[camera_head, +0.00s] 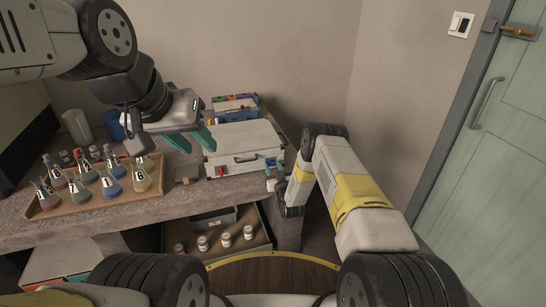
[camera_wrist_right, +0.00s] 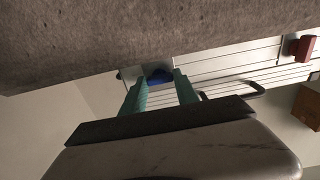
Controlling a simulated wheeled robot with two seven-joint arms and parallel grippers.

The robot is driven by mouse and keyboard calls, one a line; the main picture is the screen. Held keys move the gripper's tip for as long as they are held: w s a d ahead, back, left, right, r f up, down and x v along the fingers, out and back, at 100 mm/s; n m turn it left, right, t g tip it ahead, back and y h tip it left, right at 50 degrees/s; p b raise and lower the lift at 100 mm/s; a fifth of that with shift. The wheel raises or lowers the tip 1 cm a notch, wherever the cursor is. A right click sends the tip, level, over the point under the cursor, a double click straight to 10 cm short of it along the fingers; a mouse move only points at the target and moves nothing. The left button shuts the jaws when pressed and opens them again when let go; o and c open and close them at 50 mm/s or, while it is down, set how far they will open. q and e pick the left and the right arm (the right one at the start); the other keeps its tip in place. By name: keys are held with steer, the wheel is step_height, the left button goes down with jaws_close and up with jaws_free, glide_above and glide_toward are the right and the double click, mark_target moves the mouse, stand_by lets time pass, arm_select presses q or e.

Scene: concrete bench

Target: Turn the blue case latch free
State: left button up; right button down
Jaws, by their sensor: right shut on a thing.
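A white case (camera_head: 243,148) with a dark handle stands shut on the bench. A red latch (camera_head: 220,171) shows at the left of its front; it also shows in the right wrist view (camera_wrist_right: 302,47). My right gripper (camera_head: 274,170) is at the right part of the case front. In the right wrist view, its teal fingers are on either side of the blue latch (camera_wrist_right: 158,76) and shut on it. The fingers partly hide the latch, and its turn angle is hard to tell. My left gripper (camera_head: 192,140) is open and empty, above the bench left of the case.
A wooden tray (camera_head: 100,202) with several flasks lies on the left of the concrete bench (camera_head: 200,202). A blue box with colored items (camera_head: 236,106) stands behind the case. A blue cup (camera_head: 114,124) stands at the back left. Several small jars sit on a shelf below.

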steer(key=shift+m, duration=0.3)
steer(key=m, duration=0.3)
steer(key=shift+d, duration=0.1)
steer(key=m, duration=0.9)
steer(key=shift+m, duration=0.3)
steer(key=m, duration=0.4)
steer(key=shift+f+m, duration=0.1)
steer(key=shift+m, duration=0.2)
steer(key=c, duration=0.9)
jaws_free()
